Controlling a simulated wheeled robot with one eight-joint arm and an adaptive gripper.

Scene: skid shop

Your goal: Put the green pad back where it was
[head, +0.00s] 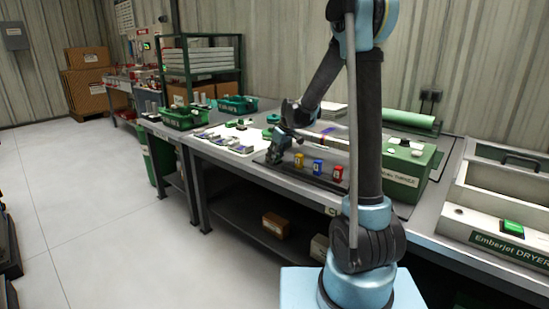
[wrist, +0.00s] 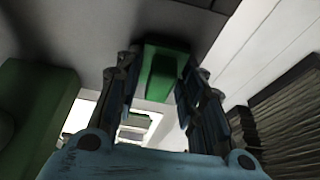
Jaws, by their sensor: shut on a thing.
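My gripper (wrist: 160,92) is shut on the green pad (wrist: 163,72), which shows between its two fingers in the wrist view. In the head view my gripper (head: 273,156) is low over the bench, at the left end of a dark mat (head: 310,178), just right of a white sheet (head: 226,142) with several small parts on it. The held pad is too small or hidden to make out in the head view. I cannot tell whether it touches the bench.
Yellow (head: 299,160), blue (head: 318,167) and red (head: 337,173) small items stand in a row right of my gripper. A green machine box (head: 405,185) stands behind my arm. A dryer (head: 500,215) is at the right. Green trays (head: 182,118) are at the far left.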

